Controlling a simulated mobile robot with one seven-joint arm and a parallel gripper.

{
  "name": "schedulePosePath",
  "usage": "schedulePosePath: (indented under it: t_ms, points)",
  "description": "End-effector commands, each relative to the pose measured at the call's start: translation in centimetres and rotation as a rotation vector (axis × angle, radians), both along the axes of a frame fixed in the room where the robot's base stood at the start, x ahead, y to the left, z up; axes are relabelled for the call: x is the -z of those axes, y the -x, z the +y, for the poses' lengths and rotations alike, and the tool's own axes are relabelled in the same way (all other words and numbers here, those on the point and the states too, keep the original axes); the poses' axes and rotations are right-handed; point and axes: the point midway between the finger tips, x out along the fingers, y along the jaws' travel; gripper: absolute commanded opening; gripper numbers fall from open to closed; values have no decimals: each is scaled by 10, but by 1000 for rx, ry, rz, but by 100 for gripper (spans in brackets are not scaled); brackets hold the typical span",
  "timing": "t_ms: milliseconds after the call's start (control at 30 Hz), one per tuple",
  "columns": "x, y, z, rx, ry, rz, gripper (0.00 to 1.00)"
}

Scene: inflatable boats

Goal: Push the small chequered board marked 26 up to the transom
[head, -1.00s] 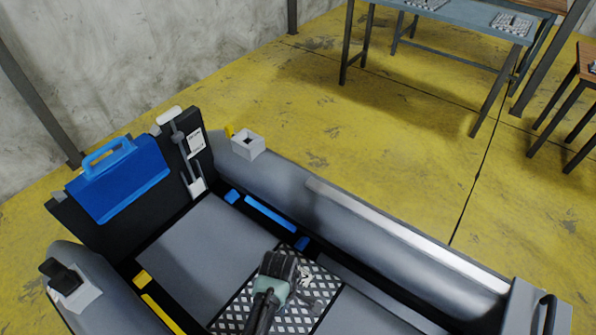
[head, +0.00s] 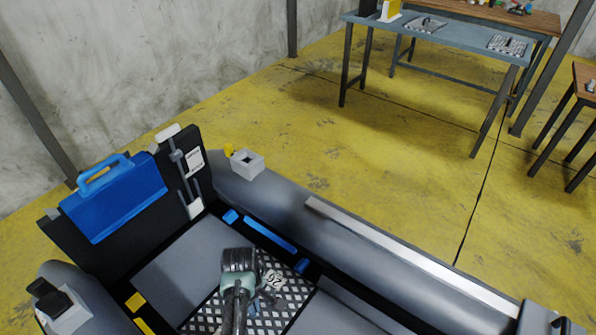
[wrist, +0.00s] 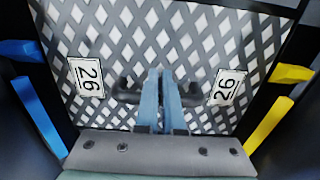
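The chequered board (head: 292,289) lies flat on the grey boat floor, with a white label reading 26 (head: 272,279). In the wrist view it shows two 26 labels (wrist: 87,77). The transom is the dark upright panel (head: 192,173) at the boat's left end, with bare grey floor between it and the board. My gripper (head: 240,261) is over the board's transom-side part. In the wrist view its two bluish fingers are together (wrist: 161,85), with nothing seen between them.
A blue case (head: 115,198) hangs on the transom. Grey tubes (head: 350,245) flank the floor, with blue strips (head: 270,236) at the right side and yellow blocks (head: 135,302) at the left. A workbench (head: 460,37) stands beyond the boat.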

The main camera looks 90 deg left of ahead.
Motion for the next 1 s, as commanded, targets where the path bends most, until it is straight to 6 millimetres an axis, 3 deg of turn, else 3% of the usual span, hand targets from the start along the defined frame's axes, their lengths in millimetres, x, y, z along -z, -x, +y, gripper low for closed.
schedulePosePath:
  t_ms: [600,1000]
  points:
    - [2,42,36,-4,-2,-1,5]
    - [0,52,43,-2,1,1,5]
